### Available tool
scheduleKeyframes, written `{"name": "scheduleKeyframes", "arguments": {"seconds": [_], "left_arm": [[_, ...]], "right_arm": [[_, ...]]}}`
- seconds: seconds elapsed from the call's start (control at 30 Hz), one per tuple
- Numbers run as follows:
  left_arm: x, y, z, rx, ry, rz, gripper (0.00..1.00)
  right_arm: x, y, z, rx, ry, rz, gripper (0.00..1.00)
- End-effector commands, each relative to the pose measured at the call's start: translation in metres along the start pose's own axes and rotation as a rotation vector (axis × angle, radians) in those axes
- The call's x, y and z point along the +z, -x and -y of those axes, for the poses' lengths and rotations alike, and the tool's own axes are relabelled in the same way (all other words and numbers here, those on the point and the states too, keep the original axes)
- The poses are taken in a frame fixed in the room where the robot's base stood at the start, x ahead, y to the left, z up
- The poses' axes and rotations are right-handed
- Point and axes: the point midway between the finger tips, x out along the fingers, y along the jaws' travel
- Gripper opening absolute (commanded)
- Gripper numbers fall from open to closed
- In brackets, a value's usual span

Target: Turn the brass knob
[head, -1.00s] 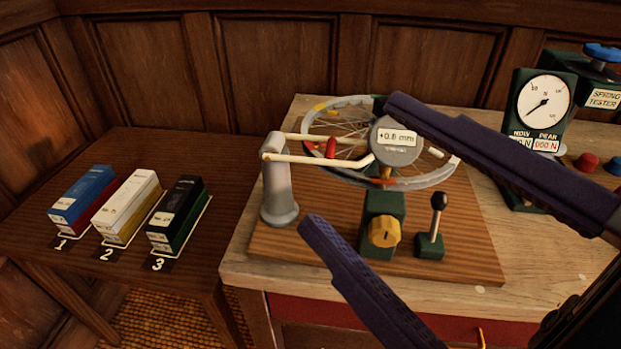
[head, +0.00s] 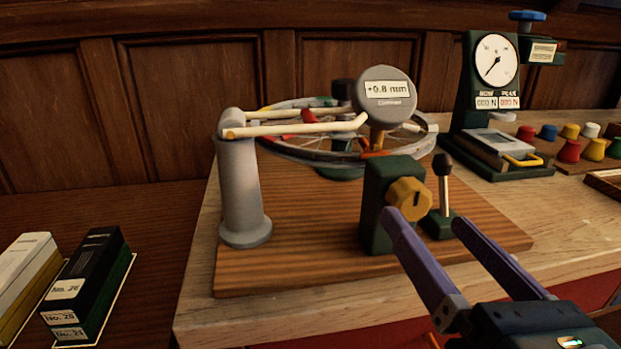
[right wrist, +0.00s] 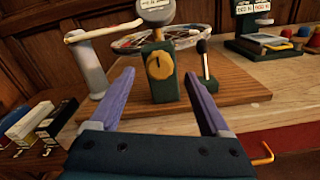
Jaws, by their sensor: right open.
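The brass knob (head: 409,198) is a scalloped yellow disc with a dark slot, on the front of a dark green block (head: 377,222) in the head view. It also shows in the right wrist view (right wrist: 160,66), ahead of and between my finger tips. My right gripper (head: 422,218) is open and empty, with its purple fingers pointing at the knob. In the right wrist view the fingers (right wrist: 158,75) stand apart on either side of the green block, and the knob is not gripped. My left gripper is not in view.
A dark-knobbed lever (head: 443,190) stands close right of the knob. A dial gauge (head: 386,95) reading +0.8 mm, a spoked wheel (head: 425,143) and a grey post (head: 242,195) share the wooden board. A spring tester (head: 492,95) and coloured caps stand right; boxes (head: 88,280) lie left.

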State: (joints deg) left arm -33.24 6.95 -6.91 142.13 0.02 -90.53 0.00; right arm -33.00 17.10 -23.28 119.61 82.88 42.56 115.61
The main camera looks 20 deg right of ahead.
Motion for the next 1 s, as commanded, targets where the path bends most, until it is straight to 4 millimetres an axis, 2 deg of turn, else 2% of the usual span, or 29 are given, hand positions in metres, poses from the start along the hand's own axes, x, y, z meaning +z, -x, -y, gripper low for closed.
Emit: {"name": "scheduleKeyframes", "arguments": {"seconds": [0.1, 0.2, 0.57, 1.0], "left_arm": [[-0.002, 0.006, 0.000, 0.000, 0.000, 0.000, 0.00], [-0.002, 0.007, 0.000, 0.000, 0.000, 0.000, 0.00], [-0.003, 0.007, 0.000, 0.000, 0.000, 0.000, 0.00], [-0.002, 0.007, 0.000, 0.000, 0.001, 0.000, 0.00]], "right_arm": [[0.002, -0.020, -0.001, 0.000, 0.002, 0.002, 0.81], [0.001, -0.030, 0.000, 0.000, 0.002, 0.002, 0.81], [0.000, -0.038, 0.000, 0.001, 0.002, 0.000, 0.81], [0.000, -0.037, 0.000, 0.001, 0.002, 0.000, 0.34]]}}
